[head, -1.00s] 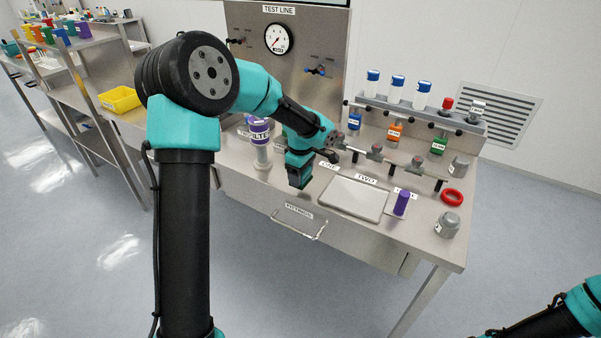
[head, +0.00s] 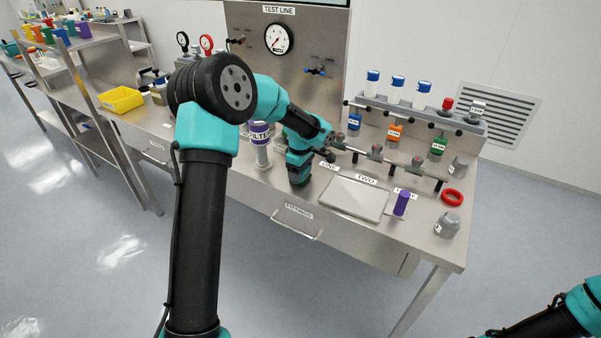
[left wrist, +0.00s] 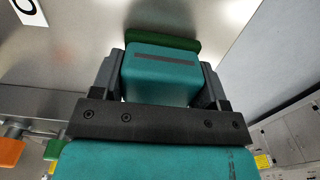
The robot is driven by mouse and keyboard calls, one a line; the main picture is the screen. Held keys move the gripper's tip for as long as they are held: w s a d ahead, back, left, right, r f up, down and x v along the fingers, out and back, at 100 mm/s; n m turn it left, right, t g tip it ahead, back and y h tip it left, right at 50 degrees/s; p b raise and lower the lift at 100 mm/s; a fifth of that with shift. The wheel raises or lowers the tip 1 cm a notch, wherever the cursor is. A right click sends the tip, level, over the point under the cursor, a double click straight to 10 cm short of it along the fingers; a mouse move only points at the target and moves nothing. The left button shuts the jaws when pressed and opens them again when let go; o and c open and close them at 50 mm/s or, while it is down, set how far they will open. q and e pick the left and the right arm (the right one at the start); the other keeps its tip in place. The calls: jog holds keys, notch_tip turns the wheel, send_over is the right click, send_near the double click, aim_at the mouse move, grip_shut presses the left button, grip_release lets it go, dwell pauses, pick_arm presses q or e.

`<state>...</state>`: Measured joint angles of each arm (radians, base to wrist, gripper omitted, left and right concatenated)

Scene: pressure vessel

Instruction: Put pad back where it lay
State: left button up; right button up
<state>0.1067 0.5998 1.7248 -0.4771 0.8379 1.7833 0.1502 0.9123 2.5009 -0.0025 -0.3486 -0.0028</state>
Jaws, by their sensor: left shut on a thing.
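My left gripper (head: 299,179) is over the steel bench, just left of the ONE sign and right of the filter. In the left wrist view its two grey fingers (left wrist: 160,80) are shut on the pad (left wrist: 163,78), a teal block with a dark stripe and a green layer at its far end. In the head view the pad shows only as a small dark green and teal piece under the gripper, partly hidden. I cannot tell whether it touches the bench top. My right gripper is out of view; only part of my right arm shows at bottom right.
The filter column (head: 261,145) stands close to the left gripper. A pale tray (head: 355,197), a purple cylinder (head: 401,203), grey fittings (head: 447,226) and a red ring (head: 452,198) are to the right. A valve pipe (head: 390,163) runs behind. The FITTINGS drawer handle (head: 298,228) is in front.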

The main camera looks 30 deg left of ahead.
pick_arm(q)
jog(key=shift+f, duration=0.25)
jog(key=o, duration=1)
jog(key=shift+c, duration=0.2)
jog(key=shift+r, duration=0.1)
notch_tip(320, 180, up, 12)
dwell(0.5)
